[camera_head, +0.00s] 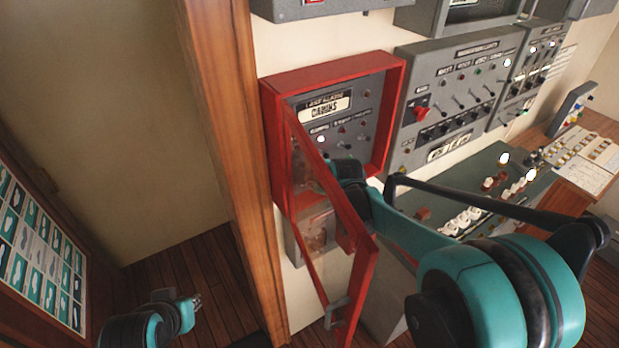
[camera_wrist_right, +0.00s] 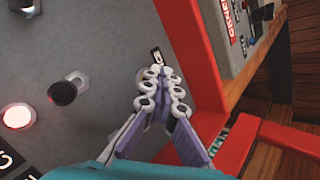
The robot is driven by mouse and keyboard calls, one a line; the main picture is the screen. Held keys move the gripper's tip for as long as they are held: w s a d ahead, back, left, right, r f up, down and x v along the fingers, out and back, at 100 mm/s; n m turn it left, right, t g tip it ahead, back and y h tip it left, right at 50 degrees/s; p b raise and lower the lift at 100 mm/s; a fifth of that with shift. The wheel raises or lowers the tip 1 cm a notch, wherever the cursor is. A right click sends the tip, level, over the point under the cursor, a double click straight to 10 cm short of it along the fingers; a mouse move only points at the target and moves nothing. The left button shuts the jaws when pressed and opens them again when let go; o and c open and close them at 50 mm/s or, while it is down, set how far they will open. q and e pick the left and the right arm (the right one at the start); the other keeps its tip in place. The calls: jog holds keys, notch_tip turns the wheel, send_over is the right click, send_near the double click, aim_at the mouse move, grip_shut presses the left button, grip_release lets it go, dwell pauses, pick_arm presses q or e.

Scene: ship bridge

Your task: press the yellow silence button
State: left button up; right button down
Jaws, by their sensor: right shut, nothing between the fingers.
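The alarm panel (camera_head: 361,111) is a grey face in a red-framed box, with its red-framed glazed door (camera_head: 362,285) swung open toward me. The panel face (camera_wrist_right: 95,35) fills the left of the right wrist view, with a black knob or button (camera_wrist_right: 65,92) and a lit reddish-white lamp (camera_wrist_right: 17,117). I cannot make out a yellow button in either view. My left gripper (camera_head: 193,300) hangs low at left, away from the panel.
The open door's frame stands close beside my right forearm. A grey switch panel (camera_head: 440,128) with a red knob is to the right, above a green console (camera_head: 500,165). A wooden post (camera_head: 235,150) is left of the alarm box.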

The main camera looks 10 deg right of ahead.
jog(key=shift+s+d, duration=0.2)
jog(key=shift+s, duration=0.55)
jog(key=s, duration=0.1)
jog(key=s+d, duration=0.1)
jog(key=s, duration=0.2)
jog(key=shift+s+d, duration=0.3)
jog(key=shift+d, duration=0.1)
jog(key=shift+f, duration=0.1)
dwell(0.4)
